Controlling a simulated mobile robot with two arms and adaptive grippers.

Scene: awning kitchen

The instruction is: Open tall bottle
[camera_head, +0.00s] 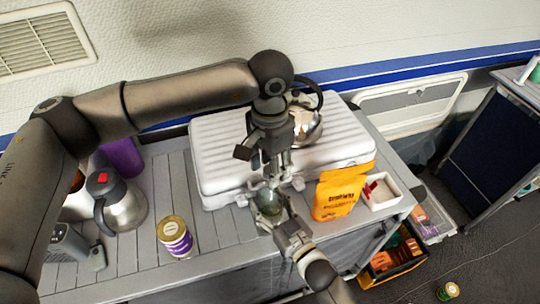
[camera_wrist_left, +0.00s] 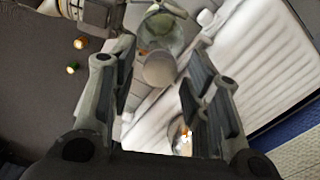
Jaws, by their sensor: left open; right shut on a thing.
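The tall bottle (camera_head: 268,201) is greenish clear glass and stands in front of the white ribbed case in the head view. My right gripper (camera_head: 272,212) is shut on its body, partly hiding it. My left gripper (camera_head: 271,168) is open, just above the bottle's top. In the left wrist view, the bottle's glass body (camera_wrist_left: 162,36) and its round grey cap (camera_wrist_left: 158,69) show between the spread fingers of my left gripper (camera_wrist_left: 163,62). The fingers show gaps on both sides of the cap. I cannot tell how far above it they are.
The white case (camera_head: 225,150) lies behind the bottle. An orange bag (camera_head: 338,194) and a white tray (camera_head: 384,198) stand to the right. A purple-labelled can (camera_head: 174,237) and a steel jug (camera_head: 124,207) stand left. The slatted counter (camera_head: 216,228) is bare between can and bottle.

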